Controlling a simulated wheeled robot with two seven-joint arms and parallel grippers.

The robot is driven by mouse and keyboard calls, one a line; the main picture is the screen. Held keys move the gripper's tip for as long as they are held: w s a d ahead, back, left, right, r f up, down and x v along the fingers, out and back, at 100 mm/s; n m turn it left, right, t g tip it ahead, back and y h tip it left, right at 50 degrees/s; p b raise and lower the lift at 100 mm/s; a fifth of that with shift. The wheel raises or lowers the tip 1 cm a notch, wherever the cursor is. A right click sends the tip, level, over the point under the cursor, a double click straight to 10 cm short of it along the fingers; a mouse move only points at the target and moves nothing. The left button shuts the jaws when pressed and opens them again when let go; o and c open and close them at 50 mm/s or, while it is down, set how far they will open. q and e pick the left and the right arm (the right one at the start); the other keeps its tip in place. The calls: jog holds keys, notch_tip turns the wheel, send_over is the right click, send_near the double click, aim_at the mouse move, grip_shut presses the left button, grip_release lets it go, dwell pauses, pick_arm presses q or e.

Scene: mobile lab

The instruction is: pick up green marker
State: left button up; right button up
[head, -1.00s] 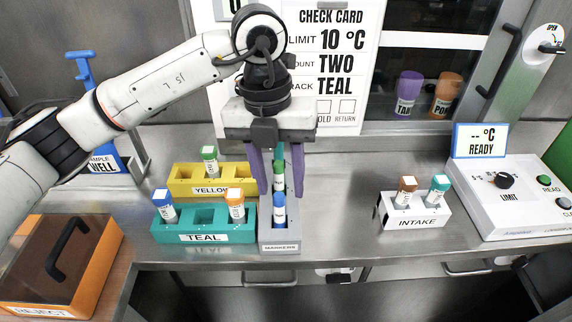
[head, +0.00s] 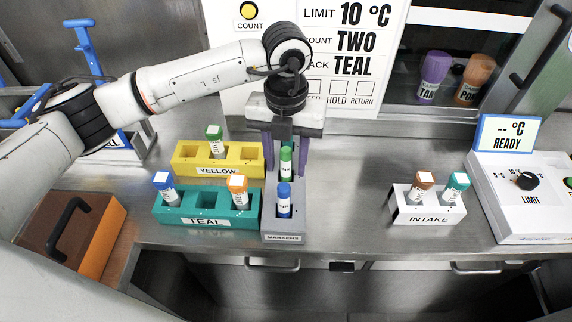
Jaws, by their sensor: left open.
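The green marker (head: 286,164) stands upright in the grey markers holder (head: 283,238), behind the blue marker (head: 284,199). My left gripper (head: 286,150) points down over the back of the holder, with its purple fingers apart on either side of it. The fingers are behind or around the green marker; I cannot tell how near they are in depth. My right gripper is not in view.
The yellow rack (head: 218,170) and teal rack (head: 190,221) hold capped tubes left of the holder. The intake rack (head: 428,220) with two tubes stands right, near the white console (head: 525,210). An orange reject box (head: 100,250) is at left. The counter between holder and intake is clear.

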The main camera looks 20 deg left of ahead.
pick_arm(q)
jog(key=shift+f, duration=0.6)
grip_shut()
notch_tip(320, 180, up, 10)
jog(key=shift+r+b, duration=0.1)
jog(key=shift+b, duration=0.45)
